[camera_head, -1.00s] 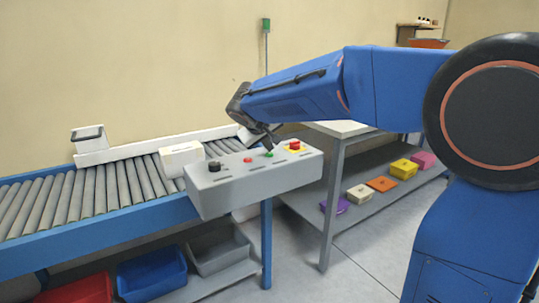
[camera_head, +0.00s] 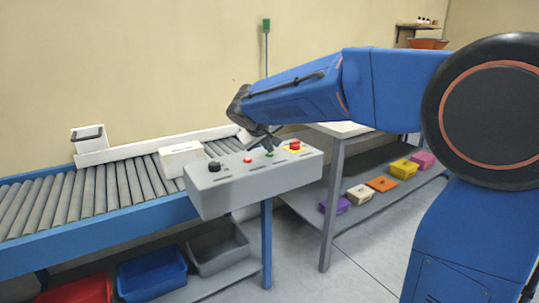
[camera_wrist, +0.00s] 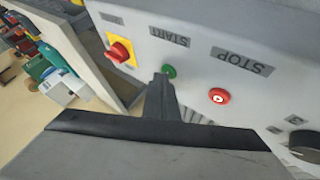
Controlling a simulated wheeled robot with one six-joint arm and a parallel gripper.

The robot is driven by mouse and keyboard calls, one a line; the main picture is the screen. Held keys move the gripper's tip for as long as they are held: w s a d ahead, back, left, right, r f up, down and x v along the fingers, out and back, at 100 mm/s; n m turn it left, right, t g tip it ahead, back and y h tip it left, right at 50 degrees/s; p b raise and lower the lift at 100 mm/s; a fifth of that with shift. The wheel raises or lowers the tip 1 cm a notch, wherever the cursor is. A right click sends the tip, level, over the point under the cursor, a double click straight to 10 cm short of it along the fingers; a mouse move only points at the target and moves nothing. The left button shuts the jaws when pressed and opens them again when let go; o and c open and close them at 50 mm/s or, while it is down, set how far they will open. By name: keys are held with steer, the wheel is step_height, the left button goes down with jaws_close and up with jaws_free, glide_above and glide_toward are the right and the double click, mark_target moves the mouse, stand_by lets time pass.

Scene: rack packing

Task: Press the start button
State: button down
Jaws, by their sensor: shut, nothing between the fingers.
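The grey control box (camera_head: 235,188) stands at the end of the roller conveyor. The green start button (camera_head: 269,153) is on its top, between the red stop button (camera_head: 248,160) and a red knob on a yellow plate (camera_head: 295,147). In the wrist view the green button (camera_wrist: 169,72) sits beside the START label (camera_wrist: 170,36). My gripper (camera_head: 268,143) is shut and empty, its tips just above the green button. In the wrist view the tips (camera_wrist: 161,80) overlap the button's left edge. I cannot tell whether they touch it.
A black knob (camera_head: 214,166) is at the box's left end. A white box (camera_head: 181,159) is on the conveyor (camera_head: 110,190) behind it. A table (camera_head: 335,165) with several coloured boxes on its lower shelf stands to the right.

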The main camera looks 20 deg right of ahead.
mark_target(269, 156)
steer(key=shift+r, duration=0.75)
steer(key=shift+r, duration=2.5)
